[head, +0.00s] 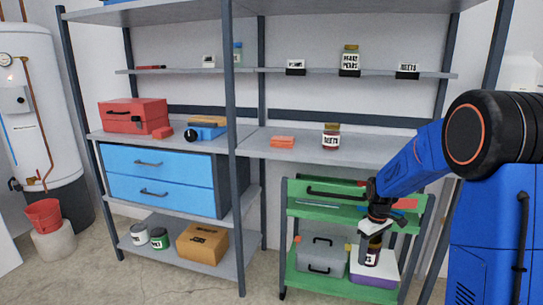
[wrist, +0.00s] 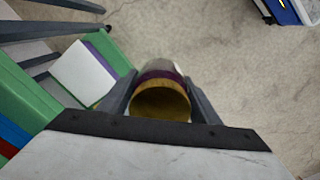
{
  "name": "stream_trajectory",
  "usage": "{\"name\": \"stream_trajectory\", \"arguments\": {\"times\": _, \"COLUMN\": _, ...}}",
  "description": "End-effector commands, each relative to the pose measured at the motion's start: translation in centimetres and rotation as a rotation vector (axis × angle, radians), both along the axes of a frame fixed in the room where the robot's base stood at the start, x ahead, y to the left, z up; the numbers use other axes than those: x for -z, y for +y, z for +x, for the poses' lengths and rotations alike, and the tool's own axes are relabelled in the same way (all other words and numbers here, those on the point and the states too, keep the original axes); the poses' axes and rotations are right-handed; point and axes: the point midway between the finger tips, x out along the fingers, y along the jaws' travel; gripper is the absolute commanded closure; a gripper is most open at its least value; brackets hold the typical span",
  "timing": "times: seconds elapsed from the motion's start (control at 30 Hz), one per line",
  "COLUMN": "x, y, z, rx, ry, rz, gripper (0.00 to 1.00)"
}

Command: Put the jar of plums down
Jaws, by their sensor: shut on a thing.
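My gripper (head: 371,232) is shut on a dark jar (head: 371,252) and points down at the green cart (head: 302,283) in the head view. In the wrist view the jar, with a gold lid and a purple band (wrist: 160,98), is between the two fingers of my gripper (wrist: 161,103). Its label cannot be read, so I cannot tell plums by name. The jar appears beside or in front of a white and purple box (head: 378,272) on the cart's lower shelf. In the wrist view bare floor shows beyond the jar. Whether its base touches anything is hidden.
A grey toolbox (head: 320,256) stands on the cart's lower shelf. Behind the cart, the grey rack's middle shelf (head: 385,150) holds a jar (head: 331,137) and orange pads (head: 282,142), with free room to the right. A labelled jar (head: 350,61) stands on the upper shelf.

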Motion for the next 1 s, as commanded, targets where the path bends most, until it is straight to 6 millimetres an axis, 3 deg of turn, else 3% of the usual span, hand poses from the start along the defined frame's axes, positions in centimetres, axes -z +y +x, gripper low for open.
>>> {"name": "stream_trajectory", "arguments": {"times": 0.03, "x": 2.1, "y": 0.5, "z": 0.2, "rx": 0.031, "ry": 0.006, "rz": 0.001, "gripper": 0.84}}
{"name": "stream_trajectory", "arguments": {"times": 0.2, "x": 7.7, "y": 1.8, "z": 1.1, "rx": 0.143, "ry": 0.006, "rz": 0.000, "gripper": 0.84}}
{"name": "stream_trajectory", "arguments": {"times": 0.6, "x": 19.5, "y": 4.4, "z": 2.9, "rx": 0.377, "ry": 0.005, "rz": -0.001, "gripper": 0.84}}
{"name": "stream_trajectory", "arguments": {"times": 0.8, "x": 24.2, "y": 5.4, "z": 3.7, "rx": 0.472, "ry": 0.003, "rz": -0.001, "gripper": 0.84}}
{"name": "stream_trajectory", "arguments": {"times": 1.0, "x": 26.9, "y": 6.0, "z": 4.1, "rx": 0.529, "ry": 0.001, "rz": -0.001, "gripper": 0.84}}
